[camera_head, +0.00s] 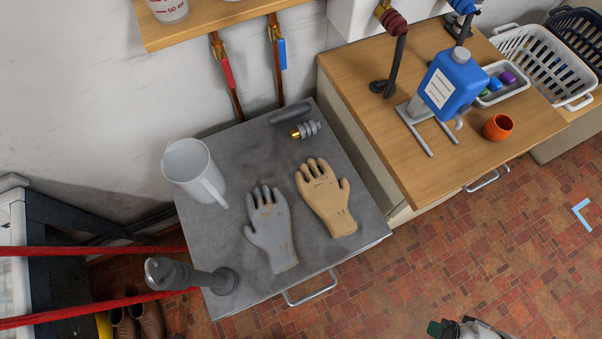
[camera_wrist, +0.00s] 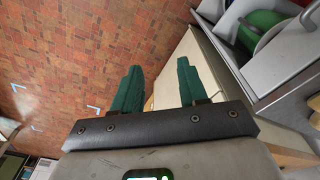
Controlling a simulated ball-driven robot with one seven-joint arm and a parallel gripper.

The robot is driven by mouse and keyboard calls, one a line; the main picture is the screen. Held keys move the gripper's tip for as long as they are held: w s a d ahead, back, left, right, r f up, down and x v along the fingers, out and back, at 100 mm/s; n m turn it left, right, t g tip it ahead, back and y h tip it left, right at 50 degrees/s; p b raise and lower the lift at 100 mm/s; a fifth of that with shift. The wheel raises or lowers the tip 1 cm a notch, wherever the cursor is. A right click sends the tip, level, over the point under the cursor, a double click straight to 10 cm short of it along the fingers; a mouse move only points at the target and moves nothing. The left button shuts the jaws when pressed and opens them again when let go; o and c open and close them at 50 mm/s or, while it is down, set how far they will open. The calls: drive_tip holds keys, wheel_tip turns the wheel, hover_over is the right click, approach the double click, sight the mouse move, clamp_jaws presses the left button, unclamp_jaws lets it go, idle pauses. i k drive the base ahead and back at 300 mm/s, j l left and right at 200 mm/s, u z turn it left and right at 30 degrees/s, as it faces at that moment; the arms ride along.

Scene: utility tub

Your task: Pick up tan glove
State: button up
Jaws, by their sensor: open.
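The tan glove (camera_head: 326,197) lies flat on the grey worktop (camera_head: 222,268), with its fingers toward the back wall and its cuff toward the front edge. A grey glove (camera_head: 269,229) lies just to its left. My gripper shows at the bottom edge of the head view (camera_head: 436,328), low and well away from the glove, over the floor side. In the wrist view my gripper (camera_wrist: 157,85) has two green fingers spread apart with nothing between them. The tan glove is not seen in the wrist view.
A white pitcher (camera_head: 192,168) stands left of the gloves, and a dark grey fitting (camera_head: 190,275) stands at the front left. A brass-tipped part (camera_head: 306,130) lies behind them. A wooden counter (camera_head: 408,150) with a blue jug (camera_head: 452,82) rises at right. Tiled floor (camera_head: 440,270) is open in front.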

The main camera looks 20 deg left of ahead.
sight(329, 197)
drive_tip(key=j, duration=1.4)
drive_tip(key=k+z, duration=0.05)
